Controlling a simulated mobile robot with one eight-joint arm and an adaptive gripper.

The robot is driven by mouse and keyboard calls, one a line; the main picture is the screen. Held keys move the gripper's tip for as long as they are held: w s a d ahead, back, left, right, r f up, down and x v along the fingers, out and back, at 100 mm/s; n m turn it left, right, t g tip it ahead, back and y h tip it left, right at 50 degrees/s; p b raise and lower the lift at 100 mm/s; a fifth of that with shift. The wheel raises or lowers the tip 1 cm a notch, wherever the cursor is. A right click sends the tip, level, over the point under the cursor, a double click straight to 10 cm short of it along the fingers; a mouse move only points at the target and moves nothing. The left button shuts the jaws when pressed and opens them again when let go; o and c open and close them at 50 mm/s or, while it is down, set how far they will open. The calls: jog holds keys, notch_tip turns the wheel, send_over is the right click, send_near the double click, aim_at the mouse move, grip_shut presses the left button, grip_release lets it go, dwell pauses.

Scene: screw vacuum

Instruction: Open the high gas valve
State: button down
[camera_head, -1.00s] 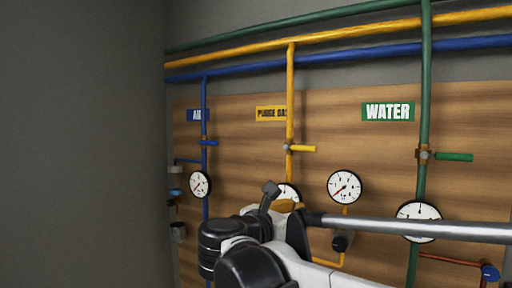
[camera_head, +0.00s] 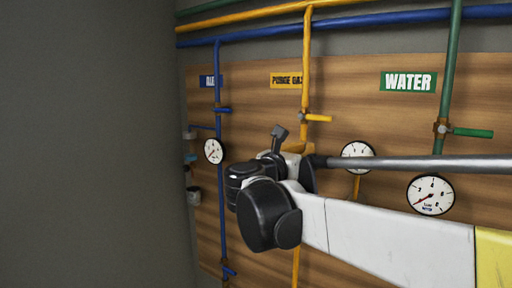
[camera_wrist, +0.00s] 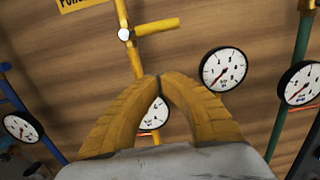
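The high gas valve has a yellow handle (camera_head: 318,118) that points right, crosswise to the vertical yellow pipe (camera_head: 307,60) below the purge gas label (camera_head: 287,80). In the wrist view the handle (camera_wrist: 157,27) is above my fingertips, with its round pivot at the left. My gripper (camera_wrist: 160,77) has its two ochre fingers arched together with tips meeting, and nothing is held. In the head view my gripper (camera_head: 298,147) is just below the handle, partly hidden by my arm. Finger and handle look apart in the wrist view.
The water valve's green handle (camera_head: 472,133) is at the right and the blue air valve (camera_head: 221,110) at the left. A gauge (camera_wrist: 224,69) is right of my fingers, and another gauge (camera_wrist: 152,116) shows behind them. A grey wall (camera_head: 90,150) fills the left side.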

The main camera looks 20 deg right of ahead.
aim_at(315, 118)
jog(key=w+d+r+p, duration=0.2)
jog(key=w+d+r, duration=0.1)
jog(key=d+r, duration=0.1)
jog(key=shift+w, duration=0.15)
jog(key=shift+r, duration=0.1)
dwell(0.3)
